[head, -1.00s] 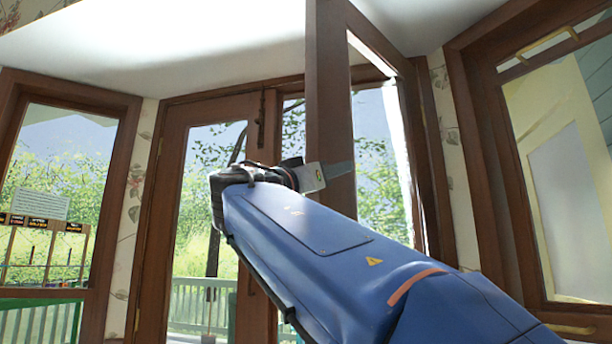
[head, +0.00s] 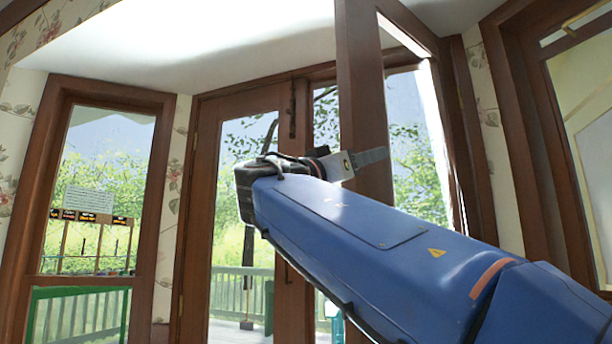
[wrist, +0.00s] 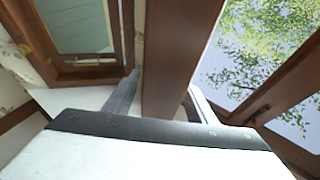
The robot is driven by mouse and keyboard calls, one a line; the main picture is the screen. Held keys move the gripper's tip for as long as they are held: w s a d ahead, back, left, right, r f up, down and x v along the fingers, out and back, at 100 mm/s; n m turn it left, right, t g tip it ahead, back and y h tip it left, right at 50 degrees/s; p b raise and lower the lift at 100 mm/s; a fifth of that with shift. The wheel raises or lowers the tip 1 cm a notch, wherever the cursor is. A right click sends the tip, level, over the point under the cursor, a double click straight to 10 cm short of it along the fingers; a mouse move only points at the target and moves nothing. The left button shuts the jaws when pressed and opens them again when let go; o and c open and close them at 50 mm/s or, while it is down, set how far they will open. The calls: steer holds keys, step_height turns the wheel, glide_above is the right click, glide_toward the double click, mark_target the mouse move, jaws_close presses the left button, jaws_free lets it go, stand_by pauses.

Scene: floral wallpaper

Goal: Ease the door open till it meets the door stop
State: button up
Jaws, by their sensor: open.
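The door (head: 362,100) is a brown-framed glass leaf. It stands swung into the room, its free edge towards me, right of a closed leaf (head: 196,210). My gripper (head: 368,158) is at that free edge at about mid-picture height, with one finger showing across the brown frame. In the wrist view the door's edge (wrist: 178,50) passes between the two fingers, one on each side. The jaws are apart, with a visible gap on the left side; I cannot tell whether the right finger touches. No door stop shows; the door's lower part is hidden behind my arm.
A window (head: 90,190) stands at the left, with a small sign and a green frame (head: 80,292) near it. Another brown-framed window (head: 580,130) is at the right, close to the door's hinge side. A deck railing shows outside through the glass.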

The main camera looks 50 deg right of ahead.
steer(key=v, duration=1.5)
stand_by(0.8)
steer(key=shift+a, duration=0.1)
stand_by(0.4)
